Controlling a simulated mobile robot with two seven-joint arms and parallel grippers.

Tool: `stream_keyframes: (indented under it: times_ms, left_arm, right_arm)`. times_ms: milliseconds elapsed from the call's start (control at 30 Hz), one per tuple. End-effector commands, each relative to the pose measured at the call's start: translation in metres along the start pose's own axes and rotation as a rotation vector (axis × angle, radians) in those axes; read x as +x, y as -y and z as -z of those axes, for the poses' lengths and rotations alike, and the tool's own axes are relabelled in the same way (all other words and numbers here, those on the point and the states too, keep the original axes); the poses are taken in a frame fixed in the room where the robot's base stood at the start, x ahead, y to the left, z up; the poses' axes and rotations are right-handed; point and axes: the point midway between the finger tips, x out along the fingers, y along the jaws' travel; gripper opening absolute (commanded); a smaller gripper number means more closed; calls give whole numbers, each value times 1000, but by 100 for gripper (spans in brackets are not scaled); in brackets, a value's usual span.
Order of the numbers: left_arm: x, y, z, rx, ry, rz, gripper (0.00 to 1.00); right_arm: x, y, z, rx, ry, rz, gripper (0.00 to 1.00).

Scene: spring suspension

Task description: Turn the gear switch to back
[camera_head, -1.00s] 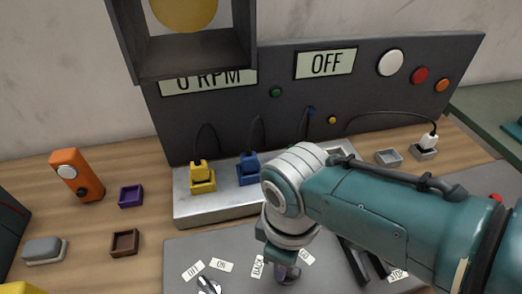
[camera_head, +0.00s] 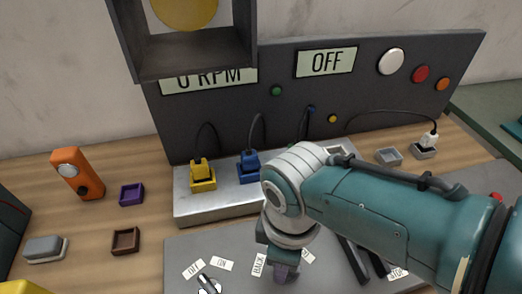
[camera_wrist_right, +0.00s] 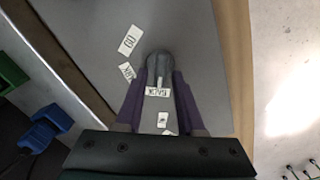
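The gear switch (camera_wrist_right: 158,64) shows in the right wrist view as a rounded grey knob on the grey panel. My right gripper (camera_wrist_right: 159,82) has a purple finger on each side of it, both apparently touching it. In the head view my right gripper (camera_head: 284,272) points down at the panel, and its fingers and my arm hide the knob. The BACK label (camera_head: 258,265) lies on the panel just left of my gripper. Another label (camera_wrist_right: 159,92) shows between the fingers in the wrist view.
A silver switch (camera_head: 208,284) stands near labels on the left of the panel. Behind are yellow (camera_head: 202,177) and blue (camera_head: 248,170) plugs on a metal block (camera_head: 225,203). The upright board reads OFF (camera_head: 326,62). An orange device (camera_head: 78,176) stands at left.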

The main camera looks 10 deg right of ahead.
Motion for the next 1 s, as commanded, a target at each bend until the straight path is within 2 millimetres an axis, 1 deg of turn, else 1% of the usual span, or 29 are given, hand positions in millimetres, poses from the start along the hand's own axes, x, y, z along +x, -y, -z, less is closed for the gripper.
stream_keyframes:
  times_ms: [33, 100, 267, 367, 467, 667, 800, 900, 1000]
  left_arm:
    - [0, 0, 0, 0, 0, 0, 50]
    - [0, 0, 0, 0, 0, 0, 50]
    - [0, 0, 0, 0, 0, 0, 50]
    - [-3, 0, 1, 1, 0, 1, 50]
    - [-12, 1, 4, 3, 0, 2, 50]
    - [-38, 3, 12, 8, 1, 6, 50]
    - [-46, 4, 14, 10, 1, 8, 50]
    - [-48, 4, 15, 10, 1, 8, 50]
    - [-50, 4, 16, 10, 1, 8, 50]
  right_arm:
    - [0, 0, 0, 1, 0, 0, 45]
    - [0, 0, 0, 1, 0, 1, 50]
    - [0, 0, 0, 1, 0, 1, 50]
    - [-4, 0, 0, 2, -1, 1, 50]
    - [-17, 0, 0, 2, -2, 0, 50]
    - [-59, 0, 0, 2, -2, -1, 50]
    - [-81, 0, 0, 1, -3, -1, 50]
    - [-92, 0, 0, 1, -1, -1, 50]
    - [-98, 0, 0, 2, 0, 0, 50]
